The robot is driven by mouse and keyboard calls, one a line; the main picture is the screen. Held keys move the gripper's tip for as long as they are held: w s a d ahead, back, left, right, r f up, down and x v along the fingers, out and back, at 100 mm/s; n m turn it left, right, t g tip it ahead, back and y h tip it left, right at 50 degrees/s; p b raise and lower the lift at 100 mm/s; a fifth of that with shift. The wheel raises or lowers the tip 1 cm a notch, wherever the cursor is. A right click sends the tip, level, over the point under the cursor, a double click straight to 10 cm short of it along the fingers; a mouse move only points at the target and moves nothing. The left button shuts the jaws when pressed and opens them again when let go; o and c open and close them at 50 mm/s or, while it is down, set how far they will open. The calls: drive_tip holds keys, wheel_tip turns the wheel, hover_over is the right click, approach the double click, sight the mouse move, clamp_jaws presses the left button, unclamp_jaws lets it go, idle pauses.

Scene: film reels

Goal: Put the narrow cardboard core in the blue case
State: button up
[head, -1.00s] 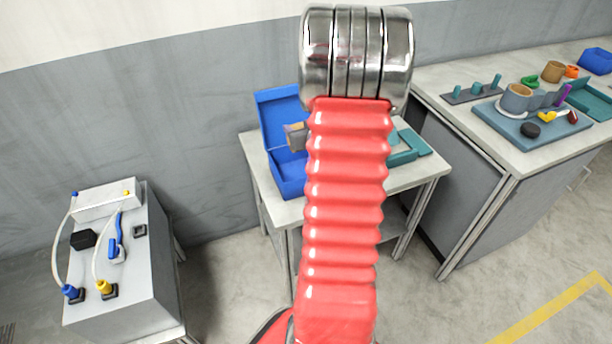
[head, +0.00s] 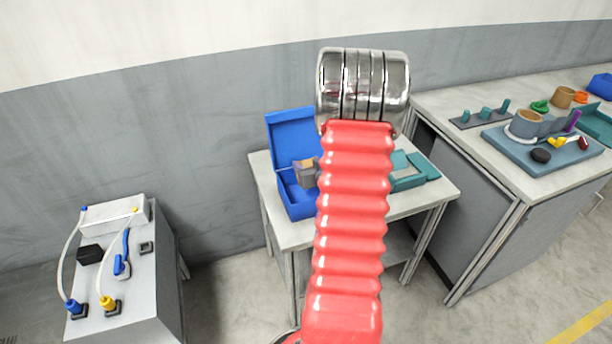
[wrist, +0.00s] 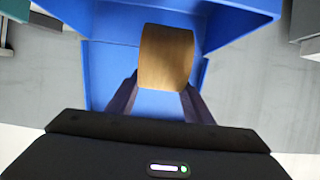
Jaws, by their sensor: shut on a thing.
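The narrow cardboard core (wrist: 166,57) is a brown cylinder between the two fingers of my gripper (wrist: 160,95) in the wrist view. My gripper is shut on it. The open blue case (wrist: 120,60) lies behind and below the core in that view. In the head view the blue case (head: 292,132) stands on the small table with its lid raised. My gripper (head: 308,172) shows at the case, partly hidden by my red arm.
A teal case (head: 410,172) lies beside the blue case on the small table (head: 270,200). A grey cabinet (head: 130,270) with cables stands at left.

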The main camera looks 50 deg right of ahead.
drive_tip(key=shift+f, duration=2.1)
drive_tip(key=shift+f, duration=0.6)
drive_tip(key=o, duration=1)
drive_tip(key=shift+r, duration=0.15)
drive_tip(key=shift+r, duration=0.6)
drive_tip(key=v, duration=1.2)
drive_tip(key=shift+f, duration=0.15)
